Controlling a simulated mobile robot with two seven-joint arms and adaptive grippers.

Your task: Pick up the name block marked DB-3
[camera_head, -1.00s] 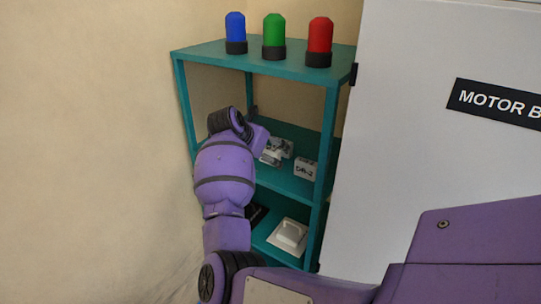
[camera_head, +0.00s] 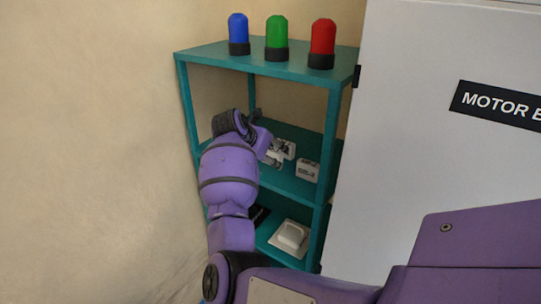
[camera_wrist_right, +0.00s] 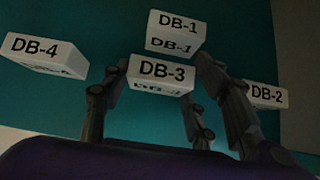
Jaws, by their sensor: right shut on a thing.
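In the right wrist view, the white name block marked DB-3 (camera_wrist_right: 160,75) is between the fingers of my right gripper (camera_wrist_right: 165,85), which is shut on it. Its printed face is readable. In the head view, my right gripper (camera_head: 277,151) reaches into the middle shelf, partly hidden by my purple wrist. I cannot pick out DB-3 there among the white shapes at the fingers. My left gripper is not in view.
In the wrist view, DB-1 (camera_wrist_right: 176,32) is just behind DB-3, DB-4 (camera_wrist_right: 45,55) to the left and DB-2 (camera_wrist_right: 267,95) to the right. The teal shelf (camera_head: 265,63) has posts close to my arm. Three coloured lamps stand on top; a white cabinet (camera_head: 430,130) is at right.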

